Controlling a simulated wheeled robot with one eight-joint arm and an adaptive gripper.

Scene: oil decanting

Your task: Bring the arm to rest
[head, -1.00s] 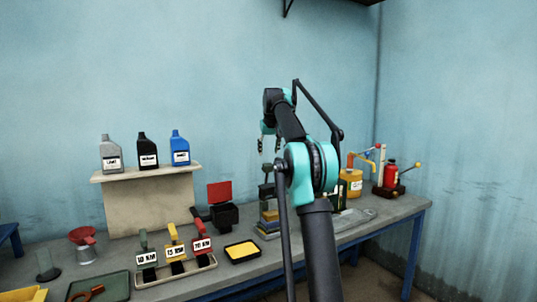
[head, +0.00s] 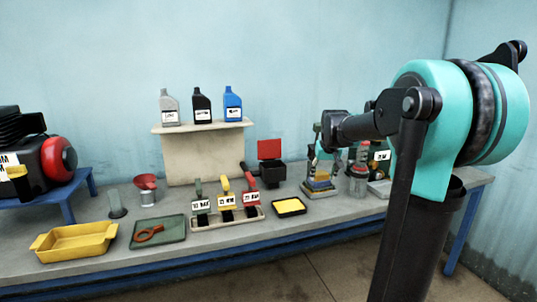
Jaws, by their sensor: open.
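My arm (head: 425,120) fills the right of the head view, with its teal joint close to the camera. Its forearm reaches left, and my gripper (head: 322,158) hangs at its end, pointing down. It is small and partly lost against the things behind it, but its jaws look open, with nothing seen between them. In the picture it overlaps a small stack of coloured pieces (head: 319,187) on the workbench (head: 290,228). I cannot tell the gap between them.
Three bottles (head: 202,106) stand on a raised shelf (head: 190,129). A red-and-black machine (head: 50,160) stands left.

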